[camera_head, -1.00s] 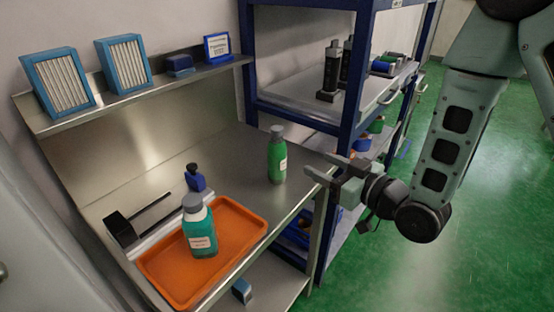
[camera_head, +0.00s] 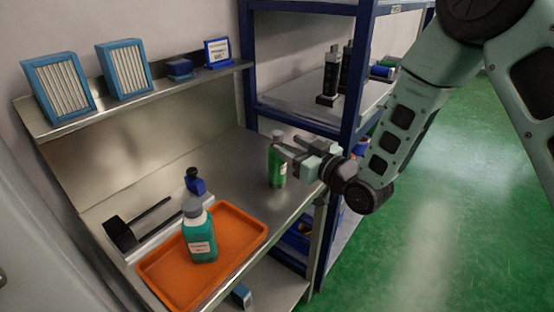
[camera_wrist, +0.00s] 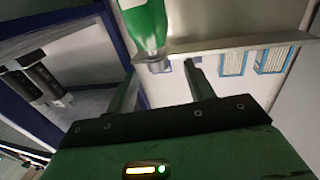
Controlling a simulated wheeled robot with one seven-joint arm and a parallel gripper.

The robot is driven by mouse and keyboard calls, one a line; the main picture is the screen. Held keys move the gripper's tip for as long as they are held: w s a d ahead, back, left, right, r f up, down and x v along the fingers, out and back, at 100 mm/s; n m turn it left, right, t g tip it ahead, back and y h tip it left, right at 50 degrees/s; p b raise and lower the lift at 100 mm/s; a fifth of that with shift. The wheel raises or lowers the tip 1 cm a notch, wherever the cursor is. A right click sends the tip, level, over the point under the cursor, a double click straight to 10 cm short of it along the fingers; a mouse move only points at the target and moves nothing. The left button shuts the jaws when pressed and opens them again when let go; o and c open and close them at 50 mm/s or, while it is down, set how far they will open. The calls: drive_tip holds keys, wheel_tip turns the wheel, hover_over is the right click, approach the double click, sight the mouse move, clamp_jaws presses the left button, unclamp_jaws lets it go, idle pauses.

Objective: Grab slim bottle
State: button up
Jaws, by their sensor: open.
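The slim bottle (camera_head: 276,172), green with a grey cap and a pale label, stands upright on the steel bench near its right end. It shows upside down at the top of the wrist view (camera_wrist: 144,22), cap pointing down. My gripper (camera_head: 287,153) is open, with its fingers level with the bottle's upper part and overlapping it in the head view. In the wrist view, the bottle appears between and beyond the two spread fingertips (camera_wrist: 161,76). I cannot tell whether either finger touches it. A wider teal bottle (camera_head: 200,236) with a grey cap stands in the orange tray.
The orange tray (camera_head: 160,280) sits at the bench's front left. A blue-framed rack (camera_head: 352,100) with black bottles (camera_head: 330,78) rises close beside my gripper. Blue filters (camera_head: 124,70) line the wall shelf.

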sight(281, 137)
drive_tip(key=p+x, duration=0.1)
drive_tip(key=x, duration=0.2)
drive_tip(key=p+x, duration=0.1)
drive_tip(key=x, duration=0.1)
drive_tip(key=shift+w+r+p, duration=0.3)
drive_tip(key=shift+w+p, duration=0.05)
drive_tip(key=shift+w+a+f, duration=0.1)
drive_tip(key=shift+w+a, duration=0.05)
drive_tip(key=shift+w, duration=0.1)
drive_tip(key=shift+c, duration=0.3)
clamp_jaws()
